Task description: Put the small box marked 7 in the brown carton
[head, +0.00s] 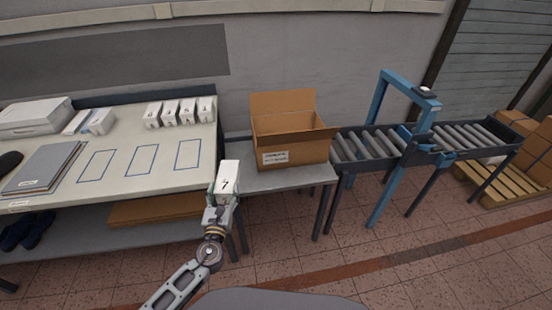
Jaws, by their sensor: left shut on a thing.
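The held box is apart from the carton. The carton's inside floor is hidden. My right gripper does not show.
Several other small white boxes (180,111) stand in a row at the back of the white bench (120,190), which has blue outlined rectangles. The grey table (268,180) has bare room left of the carton. A roller conveyor (375,143) with a blue frame (384,98) adjoins at right.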

